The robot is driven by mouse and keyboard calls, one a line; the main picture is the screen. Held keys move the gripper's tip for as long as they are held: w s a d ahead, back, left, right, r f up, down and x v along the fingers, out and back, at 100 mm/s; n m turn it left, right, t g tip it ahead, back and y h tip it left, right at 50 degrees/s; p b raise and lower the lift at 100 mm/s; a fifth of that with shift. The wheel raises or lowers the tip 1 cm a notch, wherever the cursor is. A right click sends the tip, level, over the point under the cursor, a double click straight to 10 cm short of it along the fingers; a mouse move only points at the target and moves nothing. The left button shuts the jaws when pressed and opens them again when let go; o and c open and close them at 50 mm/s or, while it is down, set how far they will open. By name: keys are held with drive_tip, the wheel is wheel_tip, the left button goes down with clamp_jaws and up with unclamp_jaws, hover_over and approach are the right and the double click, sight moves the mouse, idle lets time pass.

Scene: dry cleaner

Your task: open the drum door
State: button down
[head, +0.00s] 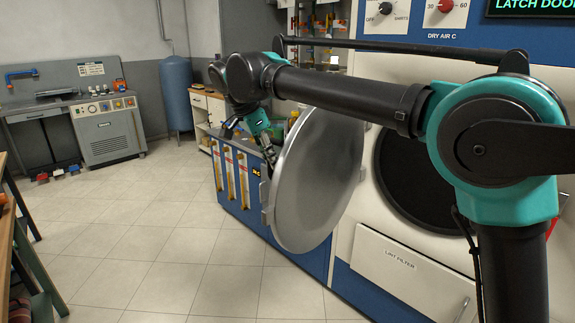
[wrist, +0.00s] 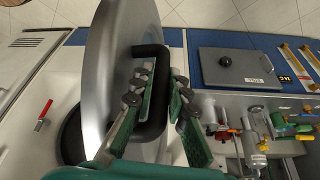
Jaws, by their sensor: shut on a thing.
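The drum door (head: 315,180) is a round grey metal disc, swung out from the white machine front with a wide angle between them. The dark round drum opening (head: 405,165) shows behind it, partly hidden by my arm. In the wrist view the door (wrist: 108,75) is seen nearly edge-on, with a black loop handle (wrist: 165,105) on its face. My gripper (wrist: 160,88) has one green finger inside the loop and one outside, shut on the handle's bar. In the head view my gripper (head: 270,155) is at the door's left edge, partly hidden.
A lint filter panel (head: 405,275) is below the opening. A blue cabinet with yellow gauges (head: 230,175) stands beside the door, bottles and fittings on top (wrist: 255,130). A red-handled valve (wrist: 42,115) is on the machine. The tiled floor (head: 150,240) in front is clear.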

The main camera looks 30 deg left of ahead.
drive_tip(key=w+a, duration=0.3)
drive_tip(key=a, duration=0.5)
drive_tip(key=shift+w, duration=0.1)
drive_tip(key=c, duration=1.5)
unclamp_jaws()
drive_tip(key=shift+a+r, duration=0.1)
drive_tip(key=shift+v, duration=3.7)
